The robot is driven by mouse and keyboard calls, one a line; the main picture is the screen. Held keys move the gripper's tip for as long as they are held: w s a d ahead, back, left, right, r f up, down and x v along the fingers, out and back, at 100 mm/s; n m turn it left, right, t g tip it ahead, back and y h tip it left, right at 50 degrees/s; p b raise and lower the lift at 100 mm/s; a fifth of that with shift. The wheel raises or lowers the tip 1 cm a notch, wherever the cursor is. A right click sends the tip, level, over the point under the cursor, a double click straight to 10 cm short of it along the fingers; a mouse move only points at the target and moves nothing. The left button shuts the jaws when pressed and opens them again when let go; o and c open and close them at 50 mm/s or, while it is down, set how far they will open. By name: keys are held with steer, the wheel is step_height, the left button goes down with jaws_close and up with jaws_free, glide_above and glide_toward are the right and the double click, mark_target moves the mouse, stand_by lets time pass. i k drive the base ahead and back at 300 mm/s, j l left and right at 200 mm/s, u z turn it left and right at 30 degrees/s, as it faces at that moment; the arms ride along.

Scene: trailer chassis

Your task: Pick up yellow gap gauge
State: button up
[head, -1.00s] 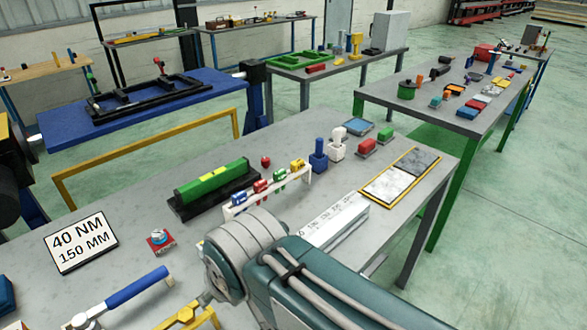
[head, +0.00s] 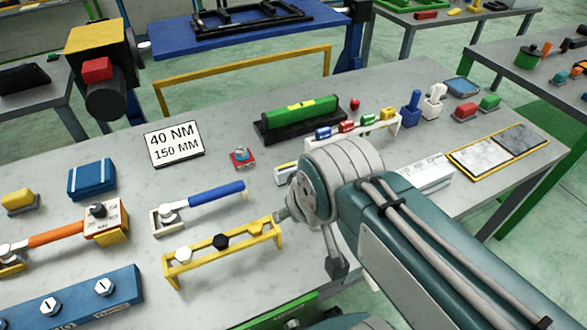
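A small yellow block (head: 387,114), likely the yellow gap gauge, sits at the right end of a low white rack (head: 397,127). It stands in a row with a green (head: 367,119), a red (head: 346,126) and a blue (head: 323,133) one. My arm's rounded wrist is in front of the rack, nearer the camera and lower left of the yellow block. Of my gripper only a dark grey part (head: 337,264) seems to show below the wrist. Its fingertips are hidden, so its opening cannot be told. The yellow block stands apart from my arm.
A green bar in a black holder (head: 300,116) lies behind the rack. A white box (head: 424,173) and framed plates (head: 500,150) are to the right. A yellow bolt stand (head: 222,252) and blue-handled wrench (head: 215,195) are left of my wrist. Bare tabletop surrounds the sign (head: 173,143).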

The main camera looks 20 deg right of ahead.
mark_target(388, 113)
steer(key=k+l, duration=0.25)
steer(key=k+l+u, duration=0.1)
steer(key=k+l, duration=0.15)
steer(key=k, duration=0.2)
steer(key=l+u, duration=0.1)
steer(key=l, duration=0.45)
steer(key=k+l, duration=0.1)
steer(key=l, duration=0.4)
steer(key=i+l+u, duration=0.1)
steer(key=i+l, duration=0.2)
steer(key=i+l+u, duration=0.1)
steer(key=i+l, duration=0.15)
steer(key=l, duration=0.2)
